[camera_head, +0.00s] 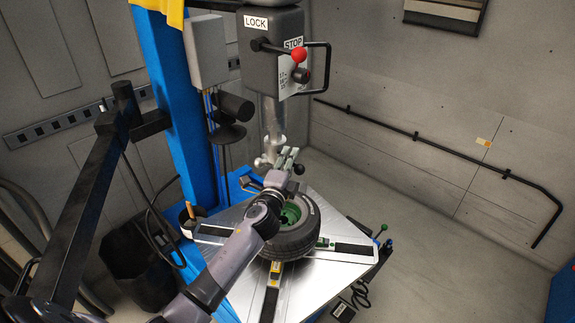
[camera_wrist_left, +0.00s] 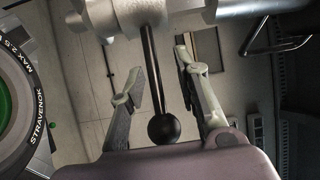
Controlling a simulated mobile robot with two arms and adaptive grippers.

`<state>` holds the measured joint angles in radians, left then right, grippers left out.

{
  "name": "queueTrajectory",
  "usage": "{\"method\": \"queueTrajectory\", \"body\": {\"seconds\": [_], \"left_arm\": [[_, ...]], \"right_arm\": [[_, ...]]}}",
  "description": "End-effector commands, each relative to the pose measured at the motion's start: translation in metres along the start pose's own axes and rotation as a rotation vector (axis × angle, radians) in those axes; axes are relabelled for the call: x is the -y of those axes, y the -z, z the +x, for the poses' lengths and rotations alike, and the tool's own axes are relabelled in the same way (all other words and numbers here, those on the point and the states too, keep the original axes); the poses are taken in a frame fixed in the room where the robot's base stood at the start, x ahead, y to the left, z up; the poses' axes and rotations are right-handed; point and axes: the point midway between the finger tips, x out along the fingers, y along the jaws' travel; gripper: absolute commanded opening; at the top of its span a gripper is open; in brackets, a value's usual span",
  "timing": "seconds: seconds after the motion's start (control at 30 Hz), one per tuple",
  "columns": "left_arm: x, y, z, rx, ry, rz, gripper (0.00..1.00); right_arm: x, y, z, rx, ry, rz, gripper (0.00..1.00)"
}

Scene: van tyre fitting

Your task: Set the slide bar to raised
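The slide bar (camera_head: 271,122) is a grey upright cylinder coming down from the dark head box (camera_head: 268,72). Its lower end shows just above the wheel in the head view; the exact height gap is hard to judge. In the left wrist view a thin black rod with a ball knob (camera_wrist_left: 164,128) extends from grey metal (camera_wrist_left: 150,18). My left gripper (camera_head: 284,157) is at the bar's lower end. Its two fingers (camera_wrist_left: 160,65) are spread on either side of the rod, with gaps visible on both sides. My right gripper is not in view.
A tyre on a green rim (camera_head: 291,238) lies on the clamp table below. The head box carries LOCK and STOP labels, a red knob (camera_head: 299,54) and a black looped handle (camera_head: 328,68). A blue column (camera_head: 178,100) stands left. Floor at right is clear.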

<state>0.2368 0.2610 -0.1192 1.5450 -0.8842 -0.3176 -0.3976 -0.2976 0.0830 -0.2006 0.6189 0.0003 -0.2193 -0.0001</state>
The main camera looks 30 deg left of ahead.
Motion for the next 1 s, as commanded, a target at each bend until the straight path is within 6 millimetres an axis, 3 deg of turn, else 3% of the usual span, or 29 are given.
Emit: {"method": "queueTrajectory", "body": {"seconds": [0.17,0.6,0.73,1.0], "left_arm": [[-0.001,0.000,-0.020,-0.002,-0.001,0.001,0.30],[-0.001,0.001,-0.105,-0.001,-0.002,-0.001,0.30],[0.000,0.001,-0.116,-0.001,0.000,0.000,0.30],[0.001,0.000,-0.119,0.000,0.001,0.000,0.30]], "right_arm": [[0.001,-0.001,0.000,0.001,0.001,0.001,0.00],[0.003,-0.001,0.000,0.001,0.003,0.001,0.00],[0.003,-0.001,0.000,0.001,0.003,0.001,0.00],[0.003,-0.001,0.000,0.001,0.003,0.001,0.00]]}}
